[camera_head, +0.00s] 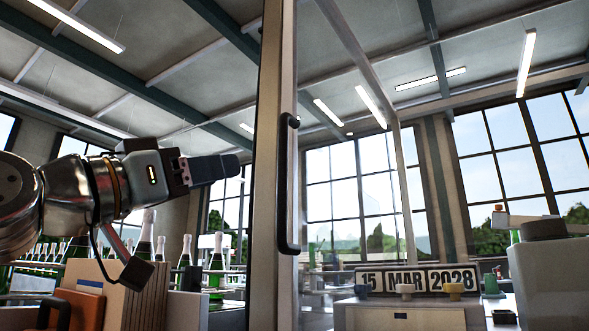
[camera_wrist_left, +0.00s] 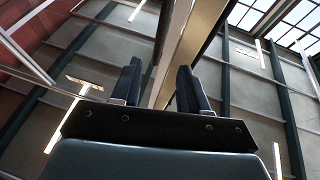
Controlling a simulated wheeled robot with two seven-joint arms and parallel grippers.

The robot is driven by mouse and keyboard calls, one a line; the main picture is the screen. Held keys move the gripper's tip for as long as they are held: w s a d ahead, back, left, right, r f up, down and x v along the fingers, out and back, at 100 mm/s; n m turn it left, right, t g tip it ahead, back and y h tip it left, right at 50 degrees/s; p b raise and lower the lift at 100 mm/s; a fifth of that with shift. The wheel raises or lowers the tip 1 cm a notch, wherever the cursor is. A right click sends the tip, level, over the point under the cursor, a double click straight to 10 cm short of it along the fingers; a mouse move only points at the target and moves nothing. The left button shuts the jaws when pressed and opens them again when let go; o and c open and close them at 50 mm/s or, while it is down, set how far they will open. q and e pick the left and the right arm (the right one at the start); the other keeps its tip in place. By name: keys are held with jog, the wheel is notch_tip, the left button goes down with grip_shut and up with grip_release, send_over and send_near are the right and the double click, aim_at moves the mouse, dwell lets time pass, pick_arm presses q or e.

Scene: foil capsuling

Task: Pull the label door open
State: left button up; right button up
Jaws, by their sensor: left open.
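The label door (camera_head: 350,190) looks like a clear panel in a pale metal frame. A black vertical bar handle (camera_head: 288,185) is on its left upright. My left gripper (camera_head: 225,167) comes in from the left and points right, at the height of the upper half of the handle, with a visible gap between its fingertips and the frame. In the left wrist view the two dark fingers (camera_wrist_left: 159,82) stand apart with nothing held between them. A pale upright (camera_wrist_left: 192,45) with a dark strip beside it runs beyond the fingers there. My right gripper is not in view.
Several green bottles (camera_head: 216,262) stand at the lower left, near brown and orange boxes (camera_head: 135,300). Behind the clear panel is a date sign reading 15 MAR 2028 (camera_head: 416,279). A grey machine body (camera_head: 550,270) stands at the right.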

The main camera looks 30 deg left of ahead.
aim_at(279, 161)
pick_arm(q)
jog(key=p+x, duration=0.6)
jog(key=x, duration=0.8)
jog(key=shift+w, duration=0.15)
grip_shut()
